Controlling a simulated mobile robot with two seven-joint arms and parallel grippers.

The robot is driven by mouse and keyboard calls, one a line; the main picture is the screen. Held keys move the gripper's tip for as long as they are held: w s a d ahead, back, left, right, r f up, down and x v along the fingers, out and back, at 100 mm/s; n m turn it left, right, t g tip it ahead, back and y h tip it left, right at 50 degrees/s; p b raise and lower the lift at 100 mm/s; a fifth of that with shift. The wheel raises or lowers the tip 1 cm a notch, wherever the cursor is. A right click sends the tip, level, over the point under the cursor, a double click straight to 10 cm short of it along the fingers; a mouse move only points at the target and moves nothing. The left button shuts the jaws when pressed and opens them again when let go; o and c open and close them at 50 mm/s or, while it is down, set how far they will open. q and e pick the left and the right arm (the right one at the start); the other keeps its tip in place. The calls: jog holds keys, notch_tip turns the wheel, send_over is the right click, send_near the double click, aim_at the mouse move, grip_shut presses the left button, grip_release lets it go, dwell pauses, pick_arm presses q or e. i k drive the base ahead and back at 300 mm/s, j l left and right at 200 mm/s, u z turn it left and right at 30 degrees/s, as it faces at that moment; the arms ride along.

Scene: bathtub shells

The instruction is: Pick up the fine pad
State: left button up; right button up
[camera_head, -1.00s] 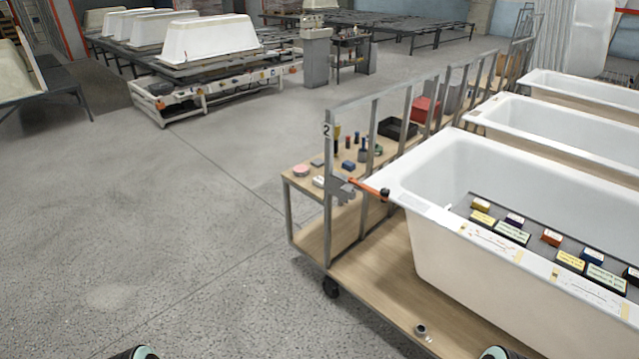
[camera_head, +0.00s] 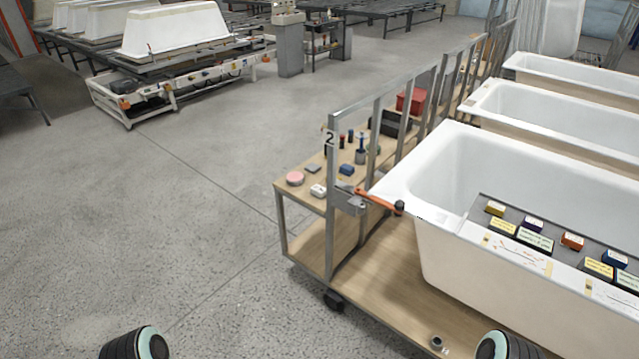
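Several small coloured blocks sit on a grey board (camera_head: 480,212) across the nearest white tub (camera_head: 440,165), at the right of the head view. Dark rounded parts of my two arms show at the bottom edge, well short of the board. My gripper fingers are not visible.
The tub rests on a wooden cart (camera_head: 385,290) with a metal rail frame (camera_head: 331,200) at its left. A side shelf (camera_head: 305,198) holds small tools, a pink disc (camera_head: 295,178) and a black tray (camera_head: 390,123). Open concrete floor (camera_head: 150,220) lies to the left.

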aim_at(317, 190)
jog(key=i+j+z, duration=0.1)
jog(key=i+j, duration=0.2)
jog(key=i+j+z, duration=0.1)
jog(key=i+j, duration=0.2)
jog(key=i+j+z, duration=0.15)
jog(key=j, duration=0.35)
jog(key=i+j+z, duration=0.1)
jog(key=i+j, duration=0.25)
jog(key=i+j+z, duration=0.1)
jog(key=j, duration=0.4)
jog(key=i, duration=0.1)
